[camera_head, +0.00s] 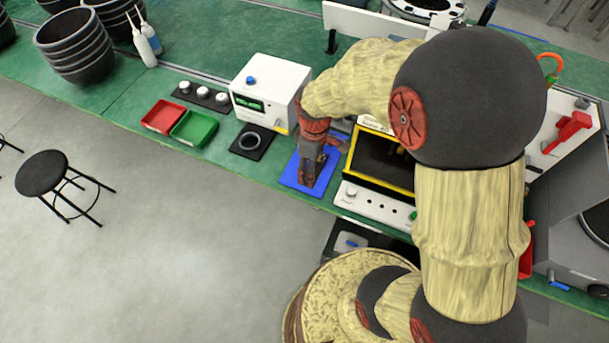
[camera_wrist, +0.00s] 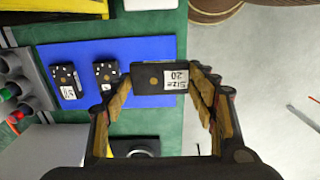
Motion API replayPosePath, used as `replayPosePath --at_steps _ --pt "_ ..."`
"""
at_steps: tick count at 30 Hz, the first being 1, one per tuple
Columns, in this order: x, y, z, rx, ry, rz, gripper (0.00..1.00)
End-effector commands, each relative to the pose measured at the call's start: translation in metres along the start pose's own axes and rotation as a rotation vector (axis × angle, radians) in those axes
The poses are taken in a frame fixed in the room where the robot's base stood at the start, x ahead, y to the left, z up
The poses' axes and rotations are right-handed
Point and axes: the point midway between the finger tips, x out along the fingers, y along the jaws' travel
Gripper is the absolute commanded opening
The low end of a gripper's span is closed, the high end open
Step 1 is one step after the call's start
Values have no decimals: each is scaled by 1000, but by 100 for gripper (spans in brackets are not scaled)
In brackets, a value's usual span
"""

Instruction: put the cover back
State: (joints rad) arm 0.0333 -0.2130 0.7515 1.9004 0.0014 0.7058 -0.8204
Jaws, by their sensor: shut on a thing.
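My gripper (camera_head: 312,172) is low over the blue mat (camera_head: 288,181) at the front of the green bench. In the wrist view my gripper (camera_wrist: 161,88) is shut on a small black block (camera_wrist: 148,82) with a white label reading "Size 20". Two more black blocks with white labels, a left one (camera_wrist: 67,82) and a nearer one (camera_wrist: 107,75), lie on the blue mat (camera_wrist: 150,48). I cannot tell whether the held block touches the mat. I cannot tell for certain which thing is the cover.
A yellow-framed dark box (camera_head: 378,165) and a white control panel (camera_head: 372,204) stand right of the mat. A white instrument (camera_head: 270,85), a black pad with a ring (camera_head: 249,142), a green tray (camera_head: 195,129) and a red tray (camera_head: 162,117) are to the left.

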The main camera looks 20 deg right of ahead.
Motion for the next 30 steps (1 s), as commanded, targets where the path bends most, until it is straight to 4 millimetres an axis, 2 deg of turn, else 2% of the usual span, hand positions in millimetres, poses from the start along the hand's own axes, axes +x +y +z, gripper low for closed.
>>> replayPosePath --at_steps 1,6,12,19,30 --pt "10 2 -7 -1 -1 -1 34" --pt "26 8 -20 -1 1 1 34" --pt "35 11 -28 0 1 1 34" --pt "66 11 -30 1 0 0 34" --pt "70 12 -30 1 1 2 34"
